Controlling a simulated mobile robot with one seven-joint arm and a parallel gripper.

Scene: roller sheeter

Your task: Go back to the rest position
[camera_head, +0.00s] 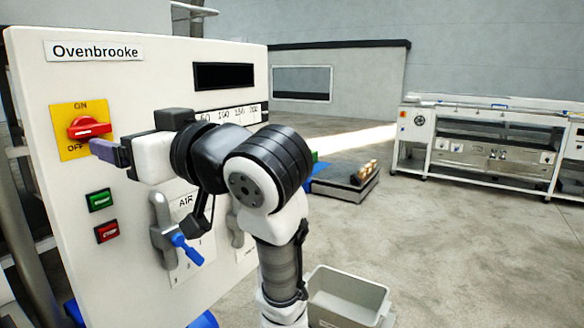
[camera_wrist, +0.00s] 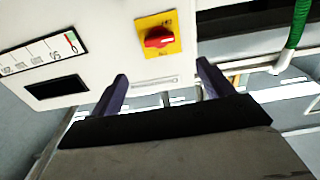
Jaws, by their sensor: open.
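My gripper (camera_head: 104,151) is in front of the white Ovenbrooke control panel (camera_head: 150,75), just right of and below the red rotary switch (camera_head: 88,128). In the wrist view my gripper (camera_wrist: 162,76) is open, with two dark purple fingers apart and nothing between them. The red switch also shows there (camera_wrist: 158,37), beyond the fingertips on its yellow plate (camera_wrist: 172,22). The switch knob lies roughly sideways between the ON and OFF marks. My arm is raised and bent in front of the panel, hiding part of its middle.
The panel has a green button (camera_head: 100,200), a red button (camera_head: 107,232) and a lever with a blue handle (camera_head: 187,250) close under my arm. A grey bin (camera_head: 345,300) stands at lower right. A long machine (camera_head: 490,140) stands at the back right; the floor between is mostly clear.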

